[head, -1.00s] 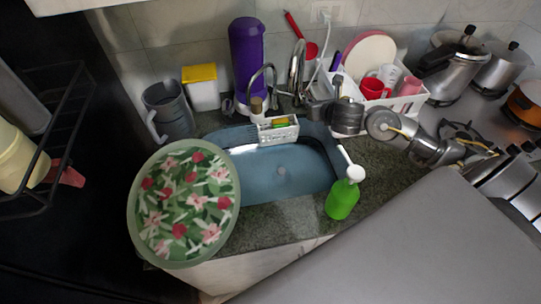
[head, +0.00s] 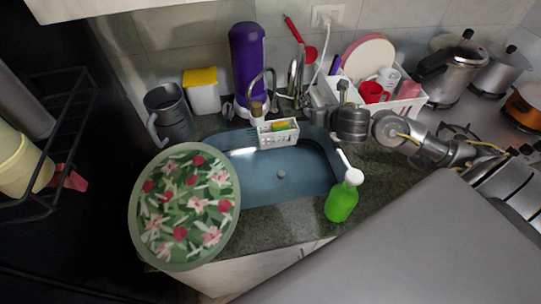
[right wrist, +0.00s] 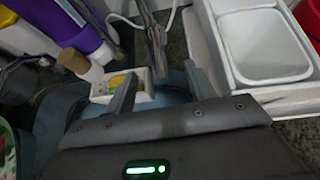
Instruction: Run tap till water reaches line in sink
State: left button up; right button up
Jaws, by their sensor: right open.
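The sink (head: 262,185) is a blue-grey basin set in the dark counter. Its floor and drain show, and I cannot make out a water line or a water level. The metal tap (head: 296,72) stands behind the sink; it also shows in the right wrist view (right wrist: 154,38), beyond the fingertips. No stream of water shows. My right gripper (head: 313,97) is open and empty, close to the tap at the sink's back right. Its two fingers (right wrist: 158,92) are apart, with the tap ahead between them; I see no contact. My left gripper is not in view.
A white caddy (head: 278,133) with a sponge sits at the sink's back edge. A green soap bottle (head: 341,203) stands front right, a floral round tray (head: 185,205) at left. A white dish rack (head: 408,103) is right of the tap, a purple bottle (head: 247,60) left.

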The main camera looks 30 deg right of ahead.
jog(key=shift+p+v, duration=0.3)
jog(key=shift+v, duration=1.75)
